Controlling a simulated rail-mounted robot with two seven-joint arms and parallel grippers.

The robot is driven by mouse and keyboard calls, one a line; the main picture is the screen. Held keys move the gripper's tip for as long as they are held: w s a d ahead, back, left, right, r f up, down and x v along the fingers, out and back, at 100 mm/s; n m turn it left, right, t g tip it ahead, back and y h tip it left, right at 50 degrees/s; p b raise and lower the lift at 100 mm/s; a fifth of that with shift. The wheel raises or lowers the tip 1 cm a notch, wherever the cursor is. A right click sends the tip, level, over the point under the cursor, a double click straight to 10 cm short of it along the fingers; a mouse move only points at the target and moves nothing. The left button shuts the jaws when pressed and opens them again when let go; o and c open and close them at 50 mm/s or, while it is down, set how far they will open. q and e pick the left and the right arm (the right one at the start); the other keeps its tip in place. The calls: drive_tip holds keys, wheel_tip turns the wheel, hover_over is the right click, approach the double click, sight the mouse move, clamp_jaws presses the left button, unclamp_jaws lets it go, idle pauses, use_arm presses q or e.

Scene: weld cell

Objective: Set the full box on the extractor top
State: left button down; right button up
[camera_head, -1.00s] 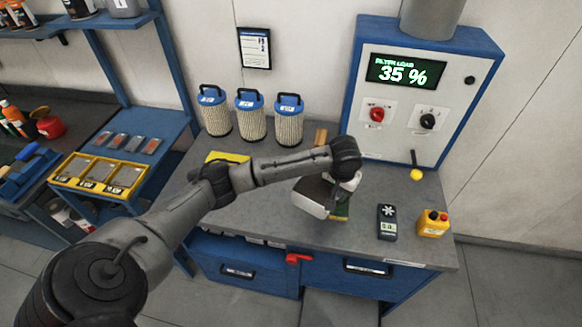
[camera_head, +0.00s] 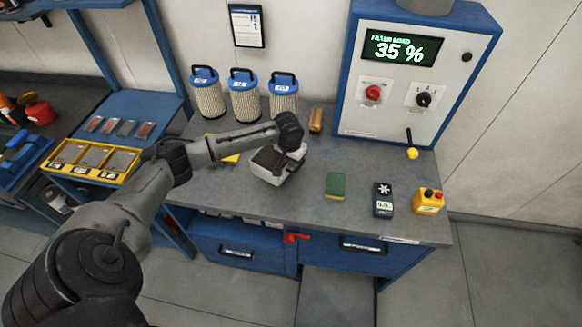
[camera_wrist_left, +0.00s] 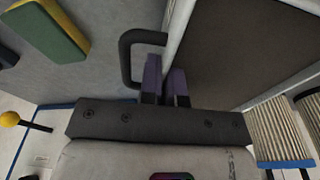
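The box (camera_head: 267,176), white-walled with a dark inside, is over the grey extractor top (camera_head: 315,215), left of the sponge. I cannot tell whether its base touches the surface. My left gripper (camera_head: 291,162) is at the box's right side. In the left wrist view its purple fingers (camera_wrist_left: 166,90) are close together at the box's black handle (camera_wrist_left: 127,58) and pale rim, with the dark brown inside of the box (camera_wrist_left: 255,45) beside them. The exact grip is partly hidden. My right gripper is out of view.
A green-yellow sponge (camera_head: 335,186), a dark meter (camera_head: 383,200) and a yellow button box (camera_head: 428,202) stand to the right. Three filters (camera_head: 243,97) stand at the back. A control cabinet (camera_head: 395,85) reads 35 %. Bare surface lies in front of the sponge.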

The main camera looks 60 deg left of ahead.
use_arm(q)
drive_tip(key=shift+s+a+f, duration=0.1)
drive_tip(key=shift+f, duration=2)
drive_tip(key=c, duration=1.3)
unclamp_jaws()
drive_tip(key=shift+c, duration=0.2)
